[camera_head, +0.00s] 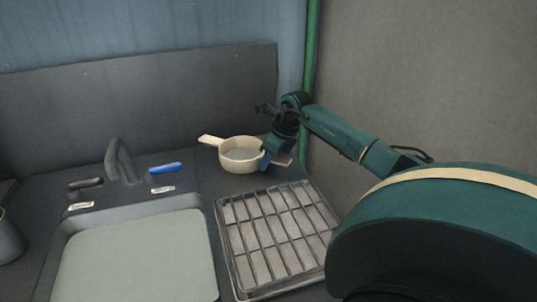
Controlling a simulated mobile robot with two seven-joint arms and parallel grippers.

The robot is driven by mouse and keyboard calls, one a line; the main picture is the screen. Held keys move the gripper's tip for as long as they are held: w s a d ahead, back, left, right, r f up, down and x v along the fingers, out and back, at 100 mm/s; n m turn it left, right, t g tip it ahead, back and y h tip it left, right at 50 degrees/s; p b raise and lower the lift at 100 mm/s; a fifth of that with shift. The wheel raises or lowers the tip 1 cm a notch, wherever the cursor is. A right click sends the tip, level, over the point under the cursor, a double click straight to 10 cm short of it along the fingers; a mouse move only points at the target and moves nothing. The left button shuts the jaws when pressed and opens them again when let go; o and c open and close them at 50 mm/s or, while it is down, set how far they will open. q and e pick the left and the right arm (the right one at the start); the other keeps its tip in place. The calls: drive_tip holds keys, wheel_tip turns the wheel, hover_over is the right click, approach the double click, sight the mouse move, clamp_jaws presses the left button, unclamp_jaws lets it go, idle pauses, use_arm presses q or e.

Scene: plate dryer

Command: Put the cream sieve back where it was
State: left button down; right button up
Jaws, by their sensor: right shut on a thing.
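The cream sieve (239,158) is at the back of the counter, right of the faucet and behind the wire rack. It is a round cream pan shape with a grey inside and a handle pointing to the upper left. My right gripper (268,157) is shut on the sieve at its right side, and the fingers hide part of that rim. A small light piece sticks out to the right beyond the fingers. I cannot tell whether the sieve touches the counter. My left gripper is not in view.
A wire dish rack (251,293) lies in front of the sieve. A sink with a pale green-grey board (140,262) is to the left. A faucet (121,162) and a blue handle (165,168) stand behind it. A green pipe (310,60) rises at the right.

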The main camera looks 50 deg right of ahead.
drive_tip(key=o, duration=1.2)
drive_tip(key=shift+r, duration=0.2)
drive_tip(key=p+v, duration=0.4)
drive_tip(key=v, duration=0.2)
drive_tip(key=shift+d+r, duration=0.1)
drive_tip(key=shift+r, duration=0.1)
drive_tip(key=shift+s+r, duration=0.25)
drive_tip(key=shift+r, duration=0.1)
drive_tip(key=shift+s, duration=0.1)
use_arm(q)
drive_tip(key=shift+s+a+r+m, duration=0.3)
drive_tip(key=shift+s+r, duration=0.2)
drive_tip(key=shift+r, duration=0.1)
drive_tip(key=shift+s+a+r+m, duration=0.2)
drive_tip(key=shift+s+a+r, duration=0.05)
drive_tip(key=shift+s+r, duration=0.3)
